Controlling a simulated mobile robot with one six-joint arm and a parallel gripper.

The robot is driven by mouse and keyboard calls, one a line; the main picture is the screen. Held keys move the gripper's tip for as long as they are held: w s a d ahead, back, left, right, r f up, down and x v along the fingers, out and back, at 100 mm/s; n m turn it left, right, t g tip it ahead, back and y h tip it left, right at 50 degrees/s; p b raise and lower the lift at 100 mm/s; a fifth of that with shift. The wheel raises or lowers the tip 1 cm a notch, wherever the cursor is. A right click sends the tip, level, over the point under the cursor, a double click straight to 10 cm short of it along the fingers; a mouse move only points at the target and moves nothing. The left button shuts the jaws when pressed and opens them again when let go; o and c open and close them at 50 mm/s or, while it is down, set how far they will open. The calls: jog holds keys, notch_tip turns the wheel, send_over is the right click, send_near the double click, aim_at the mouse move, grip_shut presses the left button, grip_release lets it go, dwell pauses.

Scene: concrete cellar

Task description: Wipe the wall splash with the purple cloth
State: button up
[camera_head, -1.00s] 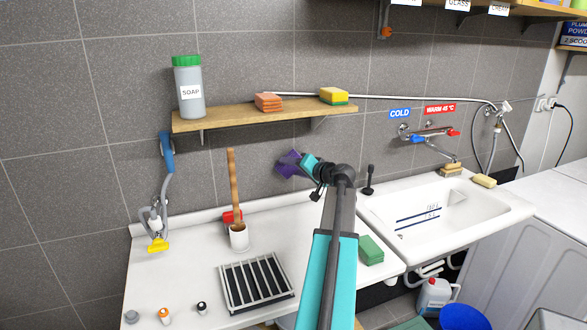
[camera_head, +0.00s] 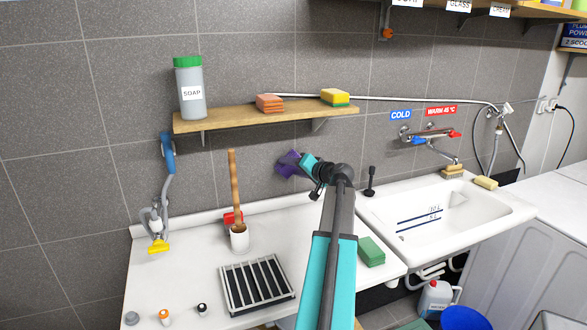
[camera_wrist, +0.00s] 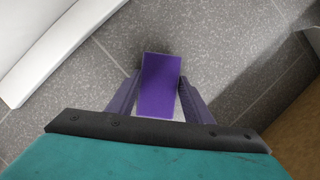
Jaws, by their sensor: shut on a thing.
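The purple cloth (camera_head: 288,163) is held in my gripper (camera_head: 298,165) against or very near the grey tiled wall, below the wooden shelf. In the wrist view the cloth (camera_wrist: 160,85) is a flat purple piece between the two purple fingers of my gripper (camera_wrist: 158,97), which is shut on it. A faint dark patch (camera_wrist: 152,47) shows on the tiles just beyond the cloth's edge; I cannot tell whether it is the splash or a shadow. No clear splash shows in the head view.
A sink (camera_head: 440,212) stands to the right.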

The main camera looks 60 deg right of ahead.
jog(key=shift+w+d, duration=0.1)
jog(key=shift+w, duration=0.05)
jog(key=shift+d, duration=0.1)
jog(key=shift+d, duration=0.15)
jog(key=shift+s+d+b, duration=0.9)
jog(key=shift+s+d, duration=0.4)
jog(key=shift+w+d+b, duration=0.1)
jog(key=shift+w+b, duration=0.05)
jog(key=shift+b, duration=0.2)
jog(key=shift+w+a+b, duration=0.15)
jog(key=shift+w+a, duration=0.45)
jog(key=shift+a, duration=0.25)
jog(key=shift+w+a+b, duration=0.15)
jog(key=shift+w+a, duration=0.4)
jog(key=shift+a, duration=0.3)
